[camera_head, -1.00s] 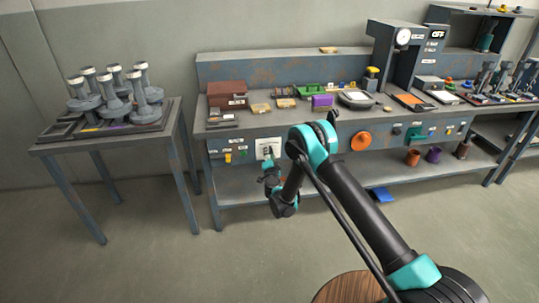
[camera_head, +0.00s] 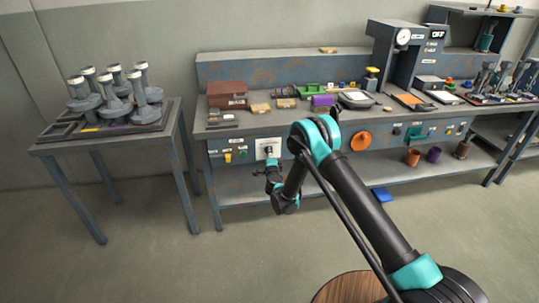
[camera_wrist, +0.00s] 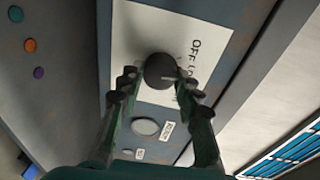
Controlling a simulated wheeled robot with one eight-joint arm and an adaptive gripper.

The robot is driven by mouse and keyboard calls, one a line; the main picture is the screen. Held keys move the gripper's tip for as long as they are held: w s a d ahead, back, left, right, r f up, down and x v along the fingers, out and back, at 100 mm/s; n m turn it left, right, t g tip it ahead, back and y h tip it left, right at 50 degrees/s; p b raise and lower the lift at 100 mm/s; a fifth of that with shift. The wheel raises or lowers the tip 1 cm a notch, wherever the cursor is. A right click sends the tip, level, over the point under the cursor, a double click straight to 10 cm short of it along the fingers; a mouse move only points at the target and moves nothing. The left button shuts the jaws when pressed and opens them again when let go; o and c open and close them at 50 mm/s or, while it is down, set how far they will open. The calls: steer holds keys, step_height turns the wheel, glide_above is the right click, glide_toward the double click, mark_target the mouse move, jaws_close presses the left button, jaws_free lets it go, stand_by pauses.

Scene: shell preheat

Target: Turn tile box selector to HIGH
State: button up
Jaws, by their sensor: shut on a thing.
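The tile box selector is a dark round knob (camera_wrist: 160,68) on a white plate (camera_wrist: 135,35), seen in the wrist view. Printing on the plate reads "OFF" and a partly hidden "LO"; the rest is covered by a finger. A light mark shows on the knob's lower right side. My gripper (camera_wrist: 160,82) has one finger on each side of the knob and is shut on it. In the head view the white plate (camera_head: 262,144) is on the bench front, with my gripper (camera_head: 270,162) against it and the knob mostly hidden.
Below the plate in the wrist view are an oval grey part (camera_wrist: 146,127) and small labels. The workbench (camera_head: 245,128) carries boxes and trays. A side table (camera_head: 45,148) at left holds several grey pieces.

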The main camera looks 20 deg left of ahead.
mark_target(269, 133)
steer(key=m, duration=0.5)
steer(key=m+g+y, duration=0.1)
steer(key=m, duration=0.4)
steer(key=shift+d, duration=0.15)
stand_by(0.6)
steer(key=o, duration=1.2)
steer(key=shift+c, duration=0.2)
step_height(269, 133, up, 10)
steer(key=shift+f, duration=0.1)
